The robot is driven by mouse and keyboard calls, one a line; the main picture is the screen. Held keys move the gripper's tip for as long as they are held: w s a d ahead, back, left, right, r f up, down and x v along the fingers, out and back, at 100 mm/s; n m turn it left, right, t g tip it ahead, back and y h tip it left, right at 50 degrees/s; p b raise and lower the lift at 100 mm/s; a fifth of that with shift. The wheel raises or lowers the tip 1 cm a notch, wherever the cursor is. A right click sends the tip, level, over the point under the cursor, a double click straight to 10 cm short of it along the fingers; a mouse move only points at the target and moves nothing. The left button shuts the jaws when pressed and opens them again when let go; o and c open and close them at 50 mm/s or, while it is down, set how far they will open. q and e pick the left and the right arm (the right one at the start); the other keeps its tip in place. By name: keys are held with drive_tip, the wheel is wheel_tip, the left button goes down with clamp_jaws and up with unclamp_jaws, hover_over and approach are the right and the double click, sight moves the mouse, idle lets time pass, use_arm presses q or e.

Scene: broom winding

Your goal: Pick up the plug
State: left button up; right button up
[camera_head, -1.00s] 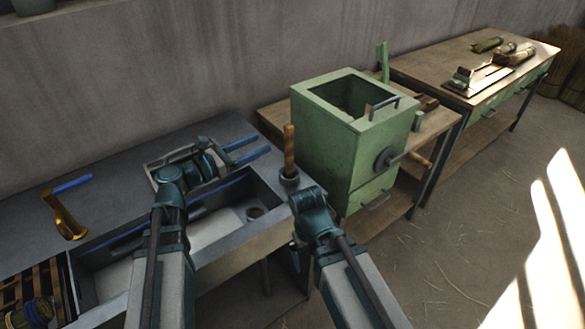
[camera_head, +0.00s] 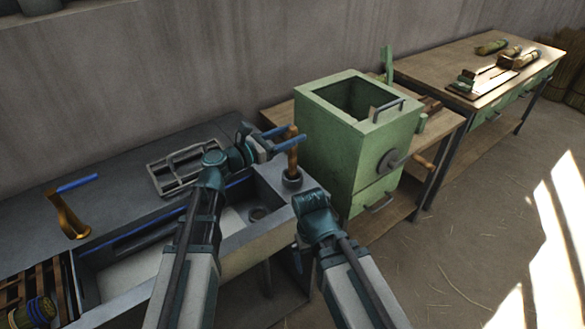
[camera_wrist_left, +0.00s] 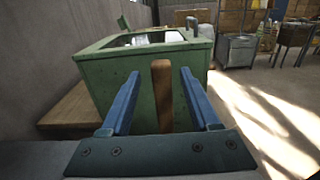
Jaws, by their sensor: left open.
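The plug (camera_head: 292,164) stands upright on the right end of the sink counter, with a brown wooden handle and a dark round base. My left gripper (camera_head: 296,136) is open, its two blue fingers reaching in from the left at the upper part of the handle. In the left wrist view, the handle (camera_wrist_left: 162,98) stands between the two spread blue fingers, with gaps on both sides. The plug's base is hidden in that view.
A green metal box (camera_head: 360,135) with a crank stands close behind and right of the plug. The sink basin (camera_head: 215,222) is to the left, with a grey rack (camera_head: 180,168) behind it.

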use_arm(q)
drive_tip(key=x, duration=0.4)
drive_tip(key=shift+s, duration=0.1)
clamp_jaws()
idle(1.2)
